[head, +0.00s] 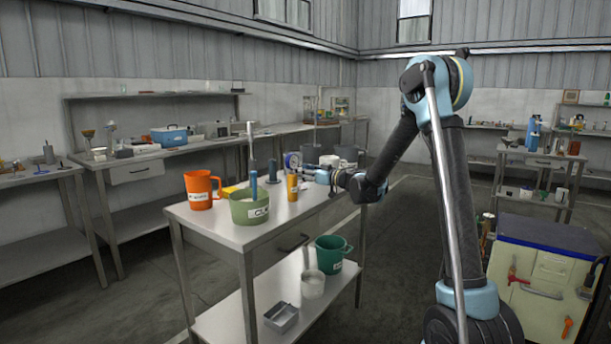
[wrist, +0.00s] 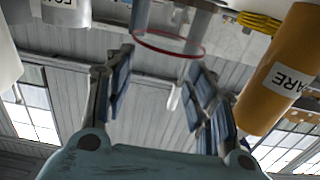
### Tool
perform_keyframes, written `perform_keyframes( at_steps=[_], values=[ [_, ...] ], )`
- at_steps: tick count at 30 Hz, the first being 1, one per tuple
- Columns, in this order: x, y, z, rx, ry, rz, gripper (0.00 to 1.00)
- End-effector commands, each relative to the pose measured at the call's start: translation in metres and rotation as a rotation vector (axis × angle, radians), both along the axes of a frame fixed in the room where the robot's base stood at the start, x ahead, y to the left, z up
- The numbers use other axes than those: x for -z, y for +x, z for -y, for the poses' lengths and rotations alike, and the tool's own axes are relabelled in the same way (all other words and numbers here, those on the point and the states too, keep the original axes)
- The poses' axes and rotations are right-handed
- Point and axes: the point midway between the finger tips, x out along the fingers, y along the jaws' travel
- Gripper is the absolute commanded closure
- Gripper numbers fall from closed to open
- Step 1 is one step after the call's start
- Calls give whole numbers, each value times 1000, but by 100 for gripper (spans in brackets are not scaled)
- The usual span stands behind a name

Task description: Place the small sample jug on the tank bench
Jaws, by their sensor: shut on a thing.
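My gripper (head: 312,174) reaches from the right over the far right end of the steel bench (head: 236,243). In the wrist view my gripper (wrist: 163,80) has its fingers wide apart, either side of a clear vessel with a thin red rim (wrist: 168,54). It looks like the small sample jug, held between the fingers; most of its body is hard to make out. In the head view the arm end hides it. An orange jug (head: 201,190) and a green labelled tub (head: 250,207) stand on the bench top.
A yellow-orange bottle (head: 292,187) stands close to my gripper; it also looms large in the wrist view (wrist: 284,75). A blue upright cylinder (head: 253,184) rises by the green tub. A green bucket (head: 331,254) and metal tray (head: 281,317) sit on the lower shelf. The bench's front right corner is bare.

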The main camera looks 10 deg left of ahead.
Motion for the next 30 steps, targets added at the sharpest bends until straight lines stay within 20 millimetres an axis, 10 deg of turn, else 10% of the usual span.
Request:
perform_keyframes(
  at_steps=[16,17,19,30],
  values=[
    [14,-2,-5,-6,-1,-2,77],
    [15,-2,-5,-7,-1,-3,45],
    [16,-2,-6,-8,-2,-4,29],
    [20,1,-9,-14,-1,-11,29]
  ],
)
